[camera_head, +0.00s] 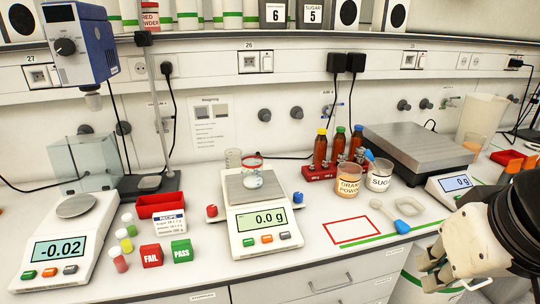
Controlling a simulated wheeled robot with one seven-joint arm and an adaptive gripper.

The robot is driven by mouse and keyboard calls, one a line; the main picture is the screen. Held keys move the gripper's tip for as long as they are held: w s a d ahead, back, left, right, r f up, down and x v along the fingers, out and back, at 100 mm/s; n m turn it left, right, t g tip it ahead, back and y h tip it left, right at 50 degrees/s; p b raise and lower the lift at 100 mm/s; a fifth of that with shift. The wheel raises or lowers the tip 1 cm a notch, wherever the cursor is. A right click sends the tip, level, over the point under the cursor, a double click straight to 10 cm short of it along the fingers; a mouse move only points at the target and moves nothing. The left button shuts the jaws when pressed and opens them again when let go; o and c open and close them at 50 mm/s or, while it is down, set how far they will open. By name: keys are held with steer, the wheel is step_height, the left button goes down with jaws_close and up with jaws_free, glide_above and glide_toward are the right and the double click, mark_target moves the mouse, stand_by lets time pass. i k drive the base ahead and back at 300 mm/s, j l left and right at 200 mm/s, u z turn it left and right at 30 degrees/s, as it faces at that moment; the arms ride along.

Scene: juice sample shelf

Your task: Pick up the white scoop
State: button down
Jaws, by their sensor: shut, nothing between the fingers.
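The white scoop (408,207) lies on the bench near its front edge, right of the red outlined rectangle. My gripper (431,268) is at the lower right, in front of the bench edge and below and right of the white scoop. Its fingers are shut and empty, and they are apart from the scoop.
Cups labelled orange powder (348,181) and sugar (379,175) stand behind the scoops. A large grey scale (417,150) is behind them, with its display (455,184) to the right. A balance (264,222) stands left of the red rectangle (352,229), which is empty.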

mark_target(402, 227)
steer(key=i+l+z, duration=0.6)
steer(key=i, duration=0.2)
